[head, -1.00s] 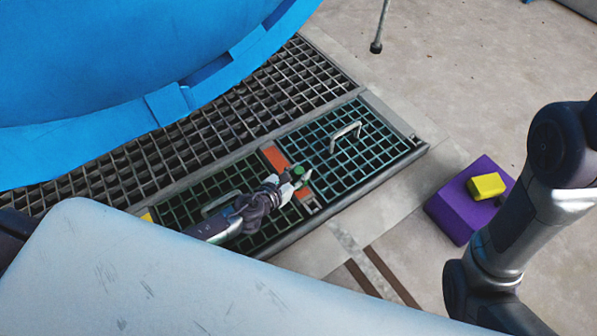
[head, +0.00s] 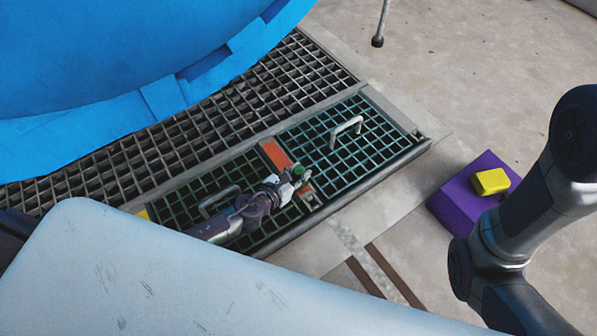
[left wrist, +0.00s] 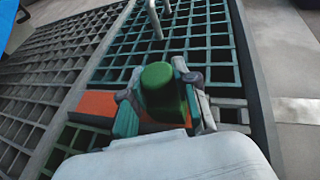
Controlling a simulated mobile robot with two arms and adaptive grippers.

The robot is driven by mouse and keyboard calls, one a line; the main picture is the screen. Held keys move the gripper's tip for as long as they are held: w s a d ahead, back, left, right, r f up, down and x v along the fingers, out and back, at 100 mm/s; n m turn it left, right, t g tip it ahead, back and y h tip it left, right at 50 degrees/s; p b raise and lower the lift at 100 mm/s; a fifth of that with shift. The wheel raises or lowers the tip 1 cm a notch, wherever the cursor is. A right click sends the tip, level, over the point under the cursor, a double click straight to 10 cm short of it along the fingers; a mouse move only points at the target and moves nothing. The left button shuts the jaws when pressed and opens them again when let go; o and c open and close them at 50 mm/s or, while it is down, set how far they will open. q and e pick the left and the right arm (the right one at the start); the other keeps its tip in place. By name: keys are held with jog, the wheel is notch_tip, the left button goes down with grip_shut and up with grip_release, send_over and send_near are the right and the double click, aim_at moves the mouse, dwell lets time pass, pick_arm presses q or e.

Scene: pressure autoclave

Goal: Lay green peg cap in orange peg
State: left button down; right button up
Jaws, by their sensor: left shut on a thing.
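The green peg cap (head: 298,170) is held in my left gripper (head: 290,176), which is shut on it. In the left wrist view the green cap (left wrist: 163,88) sits between the fingers, with its rounded top facing up. The orange strip (head: 276,154) lies between two green grate panels, and the gripper is over its near half. It also shows in the left wrist view (left wrist: 97,104), behind and left of the cap. Whether the cap touches anything below is hidden by the fingers. My right gripper is not in view; only my right arm shows at the right.
A green grate panel with a metal handle (head: 346,130) lies right of the orange strip. Another handle (head: 219,200) is on the left panel. A large blue vessel (head: 120,70) fills the upper left. A purple box (head: 459,204) bears a yellow block (head: 491,181).

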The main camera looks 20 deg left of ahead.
pick_arm(q)
jog(key=shift+f, duration=0.25)
jog(key=c, duration=0.8)
grip_release()
jog(key=shift+s+a+r, duration=0.1)
jog(key=shift+s+a, duration=0.05)
jog(key=shift+s, duration=0.15)
jog(key=v, duration=1.1)
jog(key=shift+s+r, duration=0.1)
